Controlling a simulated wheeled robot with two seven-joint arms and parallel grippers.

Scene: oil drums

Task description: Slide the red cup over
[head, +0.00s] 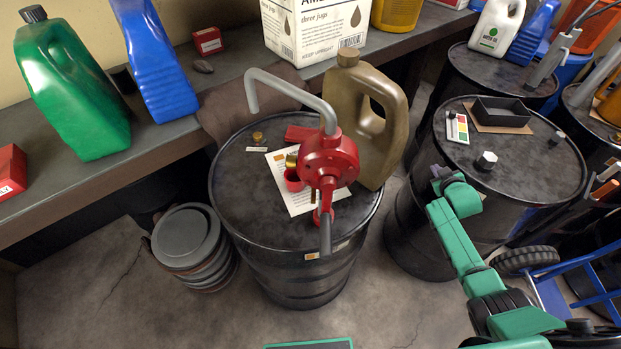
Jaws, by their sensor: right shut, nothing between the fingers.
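The red cup (293,182) appears to be the small red round thing on a printed sheet (283,199), on top of the middle black drum (240,215). It stands close beside the red hand pump (330,157), which partly hides it; I cannot tell whether they touch. My right gripper (437,175) is at the end of the green arm from the lower right. It is shut and empty, well to the right of the cup, near the left rim of the right drum (540,165). My left gripper is out of view.
A tan jug (365,110) stands behind the pump at the drum's back right. A brass cap (257,137) lies at the back left. The pump's grey spout (285,88) reaches over the drum top. A black tray (500,112) is on the right drum. The drum top's front left is clear.

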